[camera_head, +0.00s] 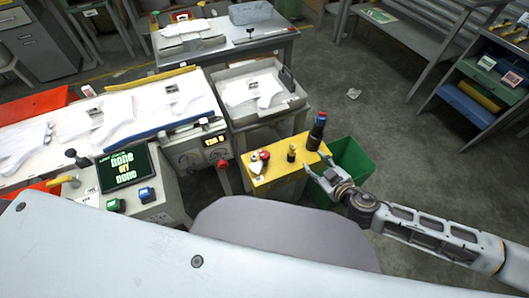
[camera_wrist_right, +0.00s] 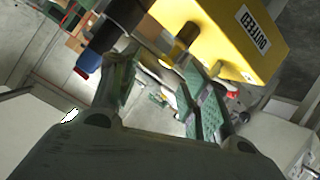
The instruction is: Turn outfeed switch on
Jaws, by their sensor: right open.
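The yellow outfeed box (camera_head: 272,180) stands right of centre in the head view. In the right wrist view the box (camera_wrist_right: 215,35) carries an OUTFEED label (camera_wrist_right: 253,29). On its top are a small dark switch (camera_head: 291,153), a red-topped button (camera_head: 264,156) and a tall dark post with a blue and red end (camera_head: 317,133). My right gripper (camera_head: 317,166) is open at the box's right end, close to the post and apart from the small switch. In the wrist view the post (camera_wrist_right: 112,30) is beside one finger; contact cannot be told. My left gripper is out of view.
A green bin (camera_head: 352,158) stands just right of the box, beside my right gripper. A grey tray table with white gloves (camera_head: 253,92) stands behind the box. A control panel with a screen (camera_head: 124,168) is at left. Open floor lies at right.

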